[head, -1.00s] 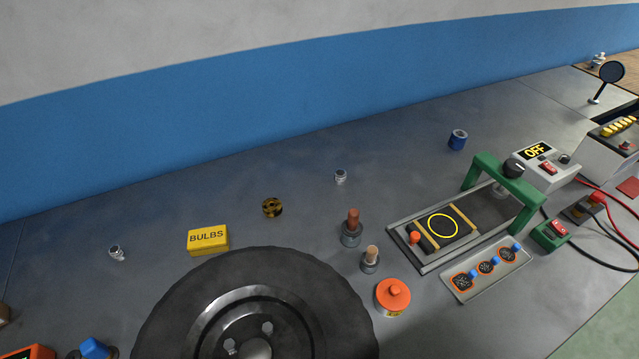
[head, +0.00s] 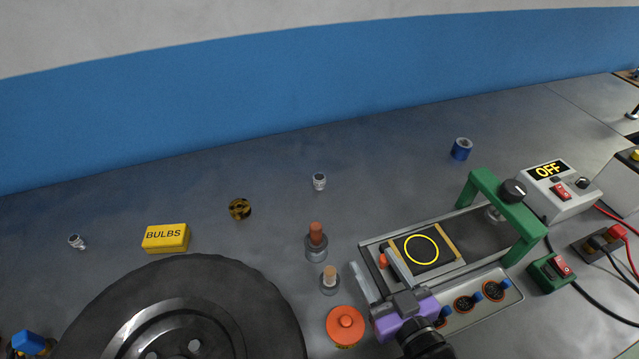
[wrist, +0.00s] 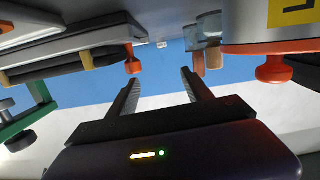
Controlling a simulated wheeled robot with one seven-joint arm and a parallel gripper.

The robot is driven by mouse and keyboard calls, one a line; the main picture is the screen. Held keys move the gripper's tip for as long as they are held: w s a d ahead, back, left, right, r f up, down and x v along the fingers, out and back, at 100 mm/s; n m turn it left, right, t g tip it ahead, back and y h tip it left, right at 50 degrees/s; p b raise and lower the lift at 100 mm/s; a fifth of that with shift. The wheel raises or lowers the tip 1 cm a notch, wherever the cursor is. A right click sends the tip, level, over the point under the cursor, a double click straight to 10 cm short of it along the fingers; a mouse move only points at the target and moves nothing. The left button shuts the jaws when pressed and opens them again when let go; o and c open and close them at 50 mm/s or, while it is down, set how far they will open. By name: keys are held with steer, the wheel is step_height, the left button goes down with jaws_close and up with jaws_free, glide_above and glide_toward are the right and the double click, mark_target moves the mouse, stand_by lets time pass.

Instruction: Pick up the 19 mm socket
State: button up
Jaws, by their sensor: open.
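Three socket-like pieces stand on the bench in the head view: a small silver one (head: 319,181) in the middle, another small silver one (head: 77,241) at the far left, and a larger blue one (head: 461,149) at the back right. No size marking is readable, so I cannot tell which is 19 mm. My gripper (head: 372,260) is open and empty over the left end of the grey fixture, in front of and apart from these pieces. In the upside-down wrist view, a small silver piece (wrist: 162,44) shows far off beyond the gap between my fingertips (wrist: 160,77).
A yellow BULBS box (head: 165,238), brass disc (head: 240,209) and tyre (head: 270,310) are left.

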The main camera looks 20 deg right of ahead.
mark_target(321, 182)
steer(key=w, duration=0.9)
steer(key=shift+w+r+b, duration=0.35)
steer(key=shift+w, duration=0.05)
steer(key=w+f+g, duration=0.1)
steer(key=w, duration=0.3)
steer(key=w+f+g, duration=0.1)
steer(key=w, duration=0.4)
steer(key=w+a+g+b, duration=0.1)
steer(key=w, duration=0.4)
steer(key=shift+w+f+m+g, duration=0.2)
steer(key=shift+f+m+g, duration=0.1)
steer(key=shift+f, duration=0.1)
steer(key=shift+x, duration=3.65)
jaws_close()
